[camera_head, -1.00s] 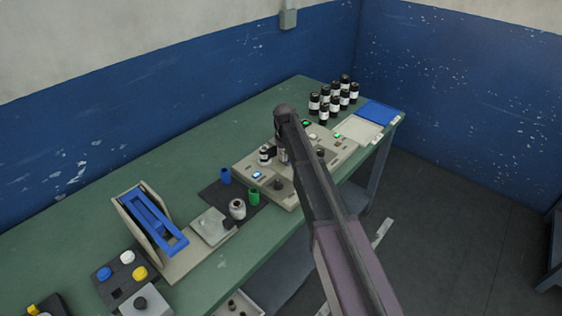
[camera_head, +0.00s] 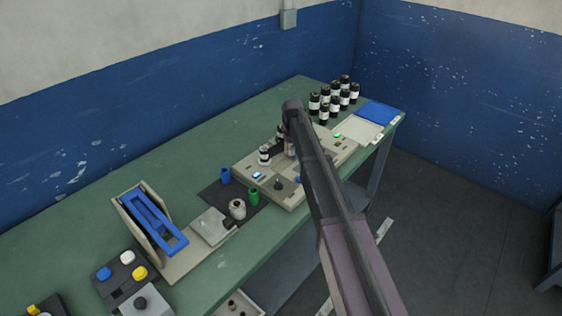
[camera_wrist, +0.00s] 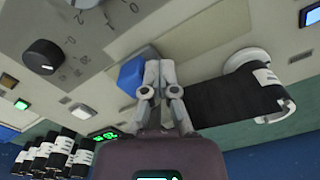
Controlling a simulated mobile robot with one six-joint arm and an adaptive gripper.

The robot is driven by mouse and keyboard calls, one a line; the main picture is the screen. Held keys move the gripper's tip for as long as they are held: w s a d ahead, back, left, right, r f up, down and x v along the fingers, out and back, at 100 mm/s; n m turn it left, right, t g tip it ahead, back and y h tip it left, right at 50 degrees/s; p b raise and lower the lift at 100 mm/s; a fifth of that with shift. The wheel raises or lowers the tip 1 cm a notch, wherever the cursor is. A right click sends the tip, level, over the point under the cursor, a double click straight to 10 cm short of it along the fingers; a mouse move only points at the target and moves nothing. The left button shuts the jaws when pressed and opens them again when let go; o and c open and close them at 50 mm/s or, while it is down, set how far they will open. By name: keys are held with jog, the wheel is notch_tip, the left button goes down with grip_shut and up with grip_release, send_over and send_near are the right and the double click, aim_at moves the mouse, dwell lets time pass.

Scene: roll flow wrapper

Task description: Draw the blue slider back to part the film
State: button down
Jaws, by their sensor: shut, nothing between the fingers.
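The blue slider (camera_wrist: 132,74) is a blue block on the beige machine in the wrist view. In the head view a small blue piece (camera_head: 298,180), which looks like the same slider, shows beside my arm on the machine (camera_head: 247,167). My gripper (camera_wrist: 160,68) is shut and empty, its fingertips right beside the slider; I cannot tell whether they touch it. A black strip or roll (camera_wrist: 225,98) with a white round end lies to the right in the wrist view; I cannot tell if it is the film. My arm hides part of the machine.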

jog(key=shift+w+d, duration=0.55)
jog(key=shift+w, duration=0.2)
jog(key=shift+s+a, duration=0.1)
jog(key=shift+s, duration=0.05)
jog(key=shift+s+a, duration=0.2)
jog(key=shift+s, duration=0.1)
jog(key=shift+s+a, duration=0.1)
notch_tip(320, 180, up, 8)
jog(key=p, duration=0.8)
dwell(0.4)
